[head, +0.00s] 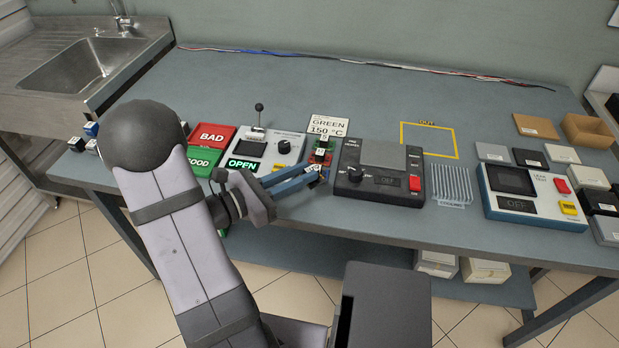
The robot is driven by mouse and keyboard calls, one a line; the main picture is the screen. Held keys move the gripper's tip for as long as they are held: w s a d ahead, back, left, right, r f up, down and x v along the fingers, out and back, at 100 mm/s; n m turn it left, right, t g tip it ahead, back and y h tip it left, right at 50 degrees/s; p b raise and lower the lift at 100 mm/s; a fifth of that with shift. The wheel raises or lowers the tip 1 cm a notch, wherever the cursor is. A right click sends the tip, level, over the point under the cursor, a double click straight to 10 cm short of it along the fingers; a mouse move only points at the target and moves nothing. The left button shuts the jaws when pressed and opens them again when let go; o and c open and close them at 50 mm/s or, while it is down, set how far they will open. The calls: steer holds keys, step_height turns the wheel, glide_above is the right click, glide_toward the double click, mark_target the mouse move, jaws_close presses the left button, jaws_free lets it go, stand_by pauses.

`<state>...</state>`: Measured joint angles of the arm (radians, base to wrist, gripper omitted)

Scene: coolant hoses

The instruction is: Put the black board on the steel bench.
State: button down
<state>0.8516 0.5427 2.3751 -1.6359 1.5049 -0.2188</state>
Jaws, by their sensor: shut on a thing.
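My gripper (316,174) has blue fingers and reaches right over the front middle of the grey-blue worktable. It is shut on a small piece with a pale label (313,171), beside a small stand of red, green and dark parts (322,155). The piece is too small to identify. No black board can be told for certain; flat black pieces lie at the right, one by the grey boxes (528,157). A steel bench with a sink (75,62) stands at the far left.
A black heater unit (378,172) stands just right of my gripper, with a finned metal part (451,186) and a tester (530,196) beyond. A panel marked OPEN (262,152) and BAD and GOOD trays (212,137) are left. The table's back middle is clear.

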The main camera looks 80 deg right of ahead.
mark_target(299, 203)
steer(key=shift+f+b, duration=0.3)
steer(key=shift+f, duration=2.85)
steer(key=shift+f, duration=0.2)
steer(key=c, duration=1.6)
jaws_free()
steer(key=shift+r, duration=0.1)
steer(key=shift+r, duration=0.2)
steer(key=shift+w+a+f, duration=0.1)
steer(key=shift+w+a, duration=0.1)
steer(key=shift+w, duration=0.05)
steer(key=b+v, duration=0.1)
steer(key=v, duration=1)
steer(key=shift+w+a, duration=0.1)
